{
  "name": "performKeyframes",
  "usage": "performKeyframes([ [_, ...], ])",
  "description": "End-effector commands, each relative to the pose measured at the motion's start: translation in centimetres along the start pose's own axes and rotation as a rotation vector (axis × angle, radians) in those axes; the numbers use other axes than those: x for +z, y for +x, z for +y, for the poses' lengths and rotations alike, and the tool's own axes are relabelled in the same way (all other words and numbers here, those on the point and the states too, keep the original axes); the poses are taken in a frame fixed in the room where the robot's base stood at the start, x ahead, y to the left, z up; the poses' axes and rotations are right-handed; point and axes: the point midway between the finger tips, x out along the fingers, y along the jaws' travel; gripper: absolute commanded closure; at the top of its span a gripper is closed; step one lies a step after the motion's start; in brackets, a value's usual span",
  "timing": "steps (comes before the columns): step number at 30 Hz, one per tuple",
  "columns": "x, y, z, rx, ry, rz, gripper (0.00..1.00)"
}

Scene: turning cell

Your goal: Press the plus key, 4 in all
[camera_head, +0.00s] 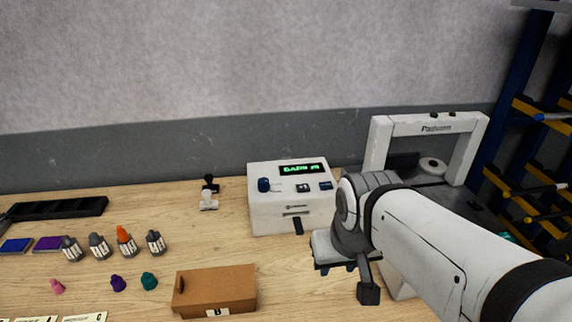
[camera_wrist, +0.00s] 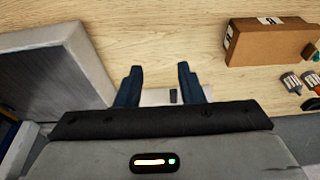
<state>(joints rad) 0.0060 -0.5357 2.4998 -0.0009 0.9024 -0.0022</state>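A white control box (camera_head: 265,213) stands on the bench, with a green-lit display (camera_head: 302,169) whose text I cannot read surely. Below the display are a dark blue knob (camera_head: 264,185) and two small dark keys, one in the middle (camera_head: 303,188) and one at the right (camera_head: 326,186). Their symbols are too small to tell which is plus. My gripper (camera_wrist: 158,86) is open and empty in the wrist view, its two dark fingers apart. A white patch with a dark piece shows past the fingers. In the head view my wrist is right of the box, the fingertips unclear.
A brown box marked B (camera_head: 235,287) lies in front of the control box; it also shows in the wrist view (camera_wrist: 262,45). A white-framed machine (camera_head: 378,140) stands behind my arm. Several bottles (camera_head: 100,246), small coloured pieces and a stamp-like item (camera_head: 209,200) are at the left.

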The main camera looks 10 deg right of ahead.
Motion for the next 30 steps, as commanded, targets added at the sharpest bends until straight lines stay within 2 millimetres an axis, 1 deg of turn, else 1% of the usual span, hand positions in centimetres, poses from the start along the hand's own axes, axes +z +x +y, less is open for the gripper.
performKeyframes([
  [1,0.0,0.0,0.0,0.0,0.0,0.0,0.7],
  [2,0.0,0.0,0.0,0.0,0.0,0.0,0.72],
  [12,0.0,0.0,0.0,0.0,0.0,0.0,1.0],
  [30,0.0,0.0,0.0,0.0,0.0,0.0,1.0],
])
